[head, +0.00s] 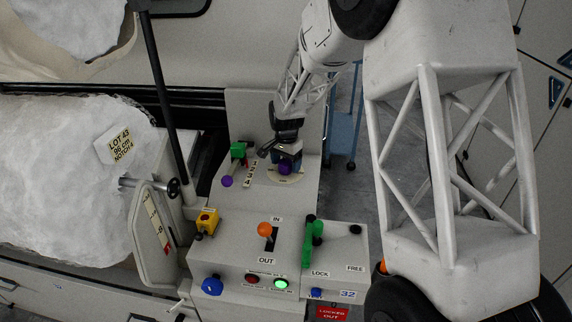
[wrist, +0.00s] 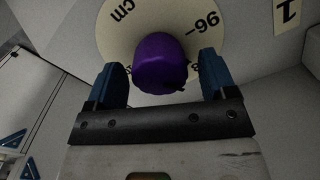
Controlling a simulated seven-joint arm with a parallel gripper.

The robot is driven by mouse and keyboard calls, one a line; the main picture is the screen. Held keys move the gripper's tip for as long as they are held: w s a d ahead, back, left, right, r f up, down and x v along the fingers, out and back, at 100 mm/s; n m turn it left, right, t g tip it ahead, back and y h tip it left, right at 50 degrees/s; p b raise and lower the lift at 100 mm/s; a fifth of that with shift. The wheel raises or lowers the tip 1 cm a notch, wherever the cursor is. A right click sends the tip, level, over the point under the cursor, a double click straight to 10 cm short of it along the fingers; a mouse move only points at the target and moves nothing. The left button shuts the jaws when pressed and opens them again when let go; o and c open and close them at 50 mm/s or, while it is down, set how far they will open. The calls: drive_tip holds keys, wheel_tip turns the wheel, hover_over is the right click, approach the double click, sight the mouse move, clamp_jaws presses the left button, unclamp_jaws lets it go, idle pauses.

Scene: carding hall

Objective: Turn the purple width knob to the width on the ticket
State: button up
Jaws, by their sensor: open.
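The purple width knob (wrist: 160,64) sits on a round cream dial (wrist: 120,38) marked "cm" and "96", with other marks partly hidden. In the head view the knob (head: 285,168) is at the back of the grey console. My gripper (wrist: 164,80) is open, with one blue finger on each side of the knob. I cannot tell whether either finger touches it. The ticket (head: 121,145) hangs on the white fleece roll at left and reads "LOT 43, 96 cm, NOTCH 4". The knob's pointer is not clear to me.
Left of the dial are a green handle (head: 238,150), a second purple knob (head: 227,181) and a numbered notch strip (head: 250,174). Nearer are an orange IN/OUT lever (head: 265,229), a green lock lever (head: 308,240), a yellow box (head: 207,221) and a blue knob (head: 212,285).

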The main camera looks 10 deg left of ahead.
drive_tip(key=shift+f, duration=0.4)
drive_tip(key=c, duration=0.9)
drive_tip(key=shift+c, duration=0.2)
drive_tip(key=shift+n, duration=0.3)
drive_tip(key=n, duration=0.5)
drive_tip(key=shift+a+n, duration=0.1)
drive_tip(key=shift+n, duration=0.3)
drive_tip(key=n, duration=0.5)
drive_tip(key=shift+a+n, duration=0.1)
drive_tip(key=shift+n, duration=0.2)
